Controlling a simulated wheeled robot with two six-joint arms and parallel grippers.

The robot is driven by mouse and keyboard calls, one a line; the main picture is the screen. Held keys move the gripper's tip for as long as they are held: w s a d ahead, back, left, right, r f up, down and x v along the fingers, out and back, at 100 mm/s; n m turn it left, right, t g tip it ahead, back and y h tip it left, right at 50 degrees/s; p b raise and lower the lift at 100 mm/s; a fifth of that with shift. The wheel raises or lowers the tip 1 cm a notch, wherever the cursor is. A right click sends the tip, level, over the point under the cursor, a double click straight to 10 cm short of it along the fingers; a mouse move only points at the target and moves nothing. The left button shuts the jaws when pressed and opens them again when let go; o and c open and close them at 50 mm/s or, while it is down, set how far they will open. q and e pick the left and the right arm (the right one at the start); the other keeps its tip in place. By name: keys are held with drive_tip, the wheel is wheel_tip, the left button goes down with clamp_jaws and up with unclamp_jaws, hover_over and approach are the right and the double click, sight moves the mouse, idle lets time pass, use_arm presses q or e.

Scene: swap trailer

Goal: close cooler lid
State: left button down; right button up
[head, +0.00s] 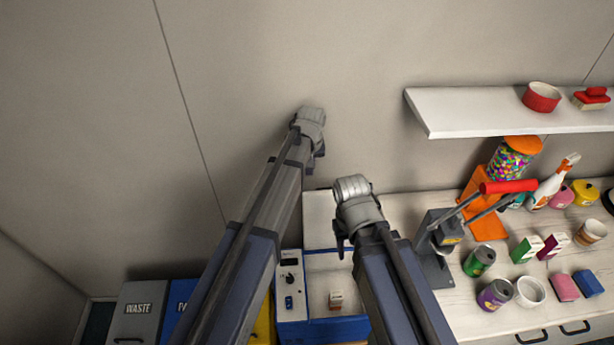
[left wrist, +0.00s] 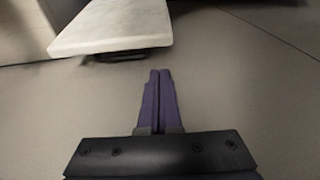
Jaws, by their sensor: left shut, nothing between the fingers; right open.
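The blue and white cooler (head: 293,328) stands low at the middle bottom of the head view, partly hidden behind my arms. Its white lid (head: 319,230) appears raised at the back, near the wall. In the left wrist view a pale slab with a dark handle-like strip below it, which looks like the lid (left wrist: 115,25), is beyond the fingers and to the left. My left gripper (left wrist: 160,72) is shut and empty, apart from that slab. In the head view its fingers are hidden by the arm. My right gripper (head: 341,246) is open, over the cooler area.
A small carton (head: 336,299) is in the cooler. Right of it a counter (head: 500,262) holds a grey press with a red handle (head: 508,187), a candy dispenser (head: 515,160), cans and cartons. A white shelf (head: 470,112) juts from the wall. Waste bins (head: 140,308) stand left.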

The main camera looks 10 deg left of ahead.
wheel_tip(320, 180, down, 10)
drive_tip(key=b, duration=0.9)
drive_tip(key=shift+r, duration=0.15)
drive_tip(key=shift+s, duration=0.1)
